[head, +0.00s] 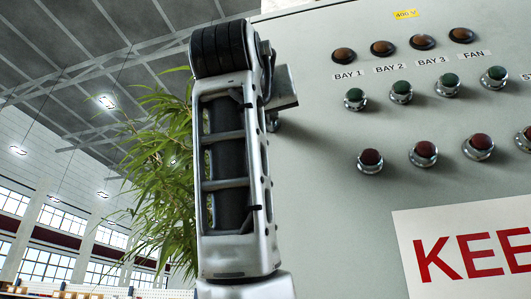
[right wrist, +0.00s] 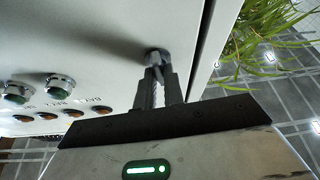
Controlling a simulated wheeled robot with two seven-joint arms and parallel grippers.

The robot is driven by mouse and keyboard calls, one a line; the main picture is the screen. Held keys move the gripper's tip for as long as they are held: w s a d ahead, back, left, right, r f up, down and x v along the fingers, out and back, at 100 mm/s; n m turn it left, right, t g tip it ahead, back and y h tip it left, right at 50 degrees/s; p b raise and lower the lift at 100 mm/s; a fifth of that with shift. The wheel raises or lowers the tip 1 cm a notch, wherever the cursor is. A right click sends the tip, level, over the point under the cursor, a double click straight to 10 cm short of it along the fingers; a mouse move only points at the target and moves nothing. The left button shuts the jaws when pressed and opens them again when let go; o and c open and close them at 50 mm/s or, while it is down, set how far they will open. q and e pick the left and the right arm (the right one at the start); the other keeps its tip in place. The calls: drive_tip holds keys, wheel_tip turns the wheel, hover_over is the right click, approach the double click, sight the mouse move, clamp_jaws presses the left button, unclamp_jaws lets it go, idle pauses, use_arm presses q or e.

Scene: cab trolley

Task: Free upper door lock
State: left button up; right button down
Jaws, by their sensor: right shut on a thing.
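The upper door lock (right wrist: 157,56) is a small round metal fitting on the pale cabinet door, near the door's edge. It shows in the right wrist view, partly covered by my fingers. My right gripper (right wrist: 158,76) is shut on the lock, with both fingers close together at it. In the head view my right arm stands upright in front of the door's left edge and hides most of the gripper and lock. How far the lock is turned cannot be told. My left gripper is in neither view.
The grey cabinet door (head: 330,220) carries green buttons (head: 447,84), red buttons (head: 424,153), dark amber lamps (head: 422,42) and a white sign with red letters (head: 470,255). A leafy plant (head: 160,170) stands left of the cabinet. Its leaves also show in the right wrist view (right wrist: 255,35).

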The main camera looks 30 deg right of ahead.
drive_tip(key=shift+s+d+r+n+t+y+p, duration=0.15)
drive_tip(key=shift+n+y, duration=1.2)
drive_tip(key=shift+n, duration=2)
drive_tip(key=shift+w+a+r+n+t+y+p, duration=0.1)
drive_tip(key=shift+n+y, duration=1.3)
drive_tip(key=shift+n, duration=2)
drive_tip(key=shift+s+d+r+n+t+y+p, duration=0.15)
drive_tip(key=shift+n+y, duration=1.2)
drive_tip(key=shift+n, duration=2)
drive_tip(key=shift+f, duration=0.15)
drive_tip(key=c, duration=1.5)
unclamp_jaws()
drive_tip(key=shift+a, duration=0.1)
